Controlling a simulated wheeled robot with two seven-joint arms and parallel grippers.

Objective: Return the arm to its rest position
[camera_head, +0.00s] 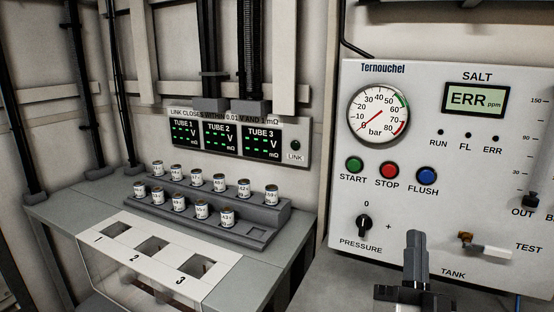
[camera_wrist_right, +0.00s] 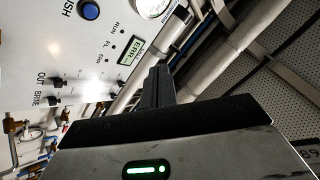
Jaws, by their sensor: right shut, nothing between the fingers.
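My right gripper (camera_head: 416,248) stands at the lower right in the head view, in front of the white Ternouchel panel (camera_head: 460,200). Its fingers are together, pointing up, with nothing between them. In the right wrist view the shut fingers (camera_wrist_right: 157,86) rise from the dark gripper body, with the panel (camera_wrist_right: 60,50) behind at the upper left. From the head view I cannot tell how far the fingers are from the panel. My left gripper is in neither view.
The panel carries a gauge (camera_head: 379,114), a display reading ERR (camera_head: 475,99), START, STOP and FLUSH buttons, a pressure knob (camera_head: 365,224) and a TEST valve (camera_head: 484,248). At left, a stepped rack (camera_head: 150,208) holds several small cans behind a white plate (camera_head: 115,245) with three numbered openings.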

